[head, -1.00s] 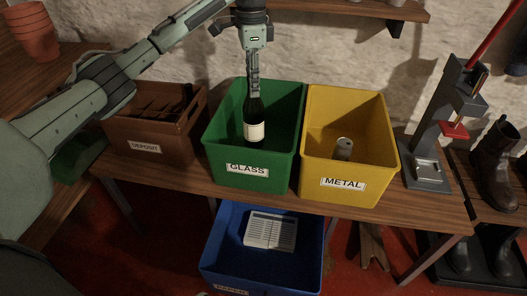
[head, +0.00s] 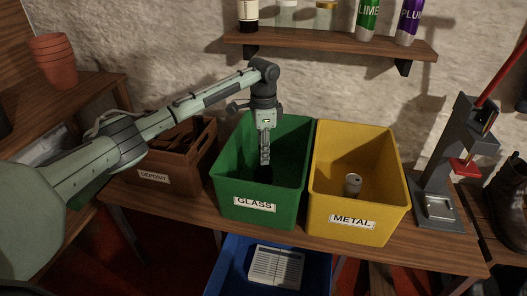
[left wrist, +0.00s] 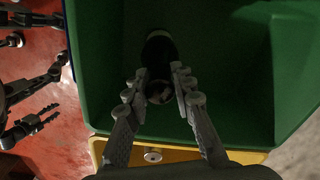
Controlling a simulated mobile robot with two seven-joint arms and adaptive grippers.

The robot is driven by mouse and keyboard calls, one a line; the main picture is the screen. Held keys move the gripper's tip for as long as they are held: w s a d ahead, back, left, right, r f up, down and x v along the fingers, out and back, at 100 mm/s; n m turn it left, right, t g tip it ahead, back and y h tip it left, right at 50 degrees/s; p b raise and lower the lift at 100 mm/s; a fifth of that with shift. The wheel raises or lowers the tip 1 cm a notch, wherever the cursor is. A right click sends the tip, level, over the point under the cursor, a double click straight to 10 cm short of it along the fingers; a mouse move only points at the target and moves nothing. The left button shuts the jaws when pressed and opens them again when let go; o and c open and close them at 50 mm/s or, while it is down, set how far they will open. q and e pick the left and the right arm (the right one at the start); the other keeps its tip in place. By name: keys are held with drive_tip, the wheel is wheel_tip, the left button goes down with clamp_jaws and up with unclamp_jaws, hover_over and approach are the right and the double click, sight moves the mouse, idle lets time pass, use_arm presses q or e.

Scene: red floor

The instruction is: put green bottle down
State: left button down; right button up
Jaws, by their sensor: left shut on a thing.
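My left gripper (head: 265,158) points down inside the green bin labelled GLASS (head: 257,220). It is shut on the dark green bottle (head: 263,174), which is upright, low in the bin. The bin's front wall hides the bottle's lower part, so I cannot tell whether it touches the bottom. In the left wrist view the two fingers (left wrist: 160,85) close around the dark bottle (left wrist: 160,50). Dark jointed parts at that view's left edge look like my right gripper (left wrist: 45,100), but its state is unclear.
The yellow METAL bin (head: 353,222) with a can (head: 352,185) stands right beside the green bin. A brown DEPOSIT crate (head: 165,178) is at left, a grey press (head: 440,190) at right. A blue bin (head: 225,275) is below. A shelf (head: 330,45) with bottles hangs above.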

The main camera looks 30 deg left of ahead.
use_arm(q)
drive_tip(key=c, duration=1.3)
unclamp_jaws()
wheel_tip(320, 180, up, 12)
drive_tip(key=shift+r, duration=0.1)
